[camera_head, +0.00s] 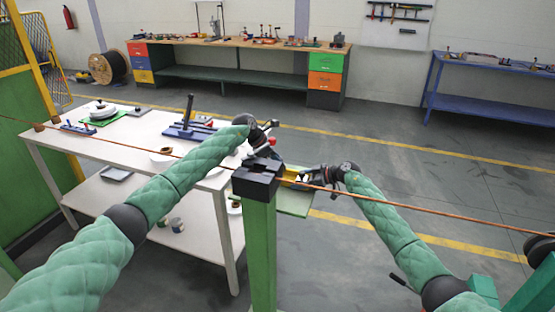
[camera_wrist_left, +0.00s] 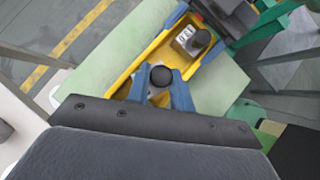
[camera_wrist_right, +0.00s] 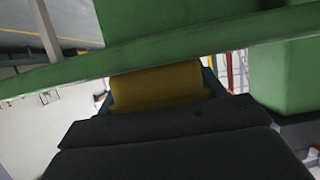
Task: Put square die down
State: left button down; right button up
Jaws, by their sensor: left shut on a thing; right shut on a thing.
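A yellow tray (camera_wrist_left: 150,53) with blue at its edges sits over a pale green board (camera_wrist_left: 105,55); the tray also shows in the head view (camera_head: 293,174). A grey square block with a dark round top (camera_wrist_left: 190,39), the likely square die, lies in the tray's far part. My left gripper (camera_wrist_left: 160,84) is shut on a piece with a black round knob (camera_wrist_left: 161,76), over or in the tray's near part; its lower shape is mostly hidden. My right gripper (camera_head: 316,177) is shut on the yellow tray; the right wrist view shows its yellow side (camera_wrist_right: 158,88) between the fingers.
A green post with a black block (camera_head: 258,180) on top stands close in front of the grippers. A copper wire (camera_head: 420,204) crosses the view. A white table (camera_head: 120,140) with tools stands at left. Workbenches line the back wall; open floor lies at right.

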pick_arm(q)
jog(key=shift+f, duration=0.2)
jog(key=c, duration=1.2)
grip_release()
jog(key=shift+c, duration=0.2)
jog(key=shift+a+r, duration=0.1)
jog(key=shift+r, duration=0.45)
jog(key=v, duration=1.1)
jog(key=shift+a+r, duration=0.2)
jog(key=shift+a, duration=0.1)
jog(key=shift+s, duration=0.1)
pick_arm(e)
jog(key=o, duration=1.1)
